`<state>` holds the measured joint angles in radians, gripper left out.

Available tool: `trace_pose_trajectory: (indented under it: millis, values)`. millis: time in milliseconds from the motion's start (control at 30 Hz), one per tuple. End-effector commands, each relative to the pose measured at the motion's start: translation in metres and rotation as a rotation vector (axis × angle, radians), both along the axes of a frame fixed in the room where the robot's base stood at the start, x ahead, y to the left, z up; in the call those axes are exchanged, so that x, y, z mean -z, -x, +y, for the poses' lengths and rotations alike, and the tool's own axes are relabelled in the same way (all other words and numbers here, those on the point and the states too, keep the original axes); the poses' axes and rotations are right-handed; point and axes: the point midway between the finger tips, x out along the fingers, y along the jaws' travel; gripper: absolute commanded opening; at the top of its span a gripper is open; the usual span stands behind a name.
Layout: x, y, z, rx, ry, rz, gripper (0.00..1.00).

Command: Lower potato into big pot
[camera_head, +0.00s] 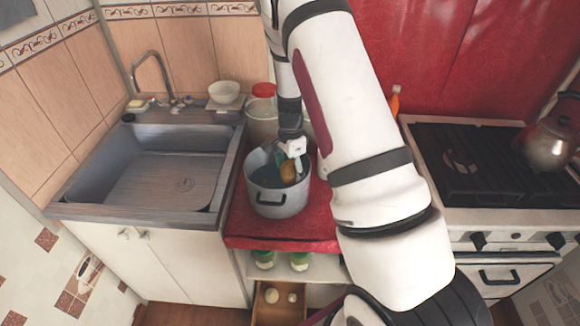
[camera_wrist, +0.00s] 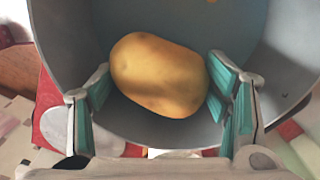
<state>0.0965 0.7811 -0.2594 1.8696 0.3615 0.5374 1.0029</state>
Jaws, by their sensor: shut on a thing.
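The big pot (camera_head: 276,201) is a grey metal pot with a dark handle, standing on the red oilcloth counter between the sink and the stove. My gripper (camera_head: 290,164) reaches down into the pot's mouth from above. The yellow-brown potato (camera_head: 288,171) is between its fingers, within the pot's rim. In the wrist view the potato (camera_wrist: 158,75) sits between the teal finger pads of my gripper (camera_wrist: 160,90), with the pot's grey wall (camera_wrist: 285,75) around it. I cannot tell whether the potato touches the pot's bottom. Bluish contents show inside the pot.
A jar with a red lid (camera_head: 263,104) stands behind the pot. The sink (camera_head: 150,180) is to the left, with a white bowl (camera_head: 224,92) behind it. The stove (camera_head: 470,160) with a kettle (camera_head: 549,140) is to the right. An open drawer (camera_head: 278,302) below holds round items.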

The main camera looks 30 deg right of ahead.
Motion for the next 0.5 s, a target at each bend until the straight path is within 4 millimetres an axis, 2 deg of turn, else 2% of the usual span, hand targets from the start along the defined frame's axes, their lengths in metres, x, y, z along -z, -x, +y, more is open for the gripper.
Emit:
trace_pose_trajectory:
  millis: [500]
  values:
    - [0.024, -0.001, 0.000, 0.000, 0.001, -0.001, 0.39]
